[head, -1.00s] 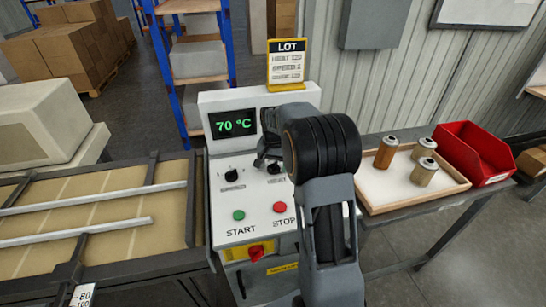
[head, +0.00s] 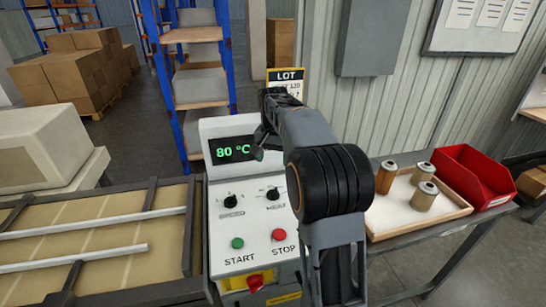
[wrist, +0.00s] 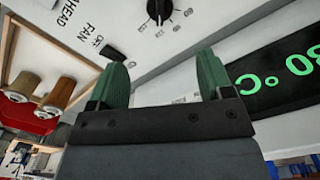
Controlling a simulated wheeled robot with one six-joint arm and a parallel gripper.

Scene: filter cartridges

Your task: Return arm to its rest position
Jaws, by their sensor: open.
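My gripper (head: 262,146) is raised in front of the control panel's screen in the head view, partly hidden by my arm. In the wrist view my gripper (wrist: 160,82) shows two green fingers set wide apart, open, with nothing between them. The control panel (head: 225,265) carries two black knobs, a green START button (head: 237,243) and a red STOP button (head: 278,235). Its screen (head: 222,150) reads 80 °C. The right knob, HEAT (head: 272,194), is clear of the gripper. A black knob (wrist: 160,10) also shows in the wrist view, apart from the fingers.
A wooden tray (head: 440,222) with three cartridges stands to the right, beside a red bin (head: 475,180). A LOT card (head: 285,78) stands behind the panel, partly covered by my arm. A conveyor (head: 95,275) with metal rails lies to the left.

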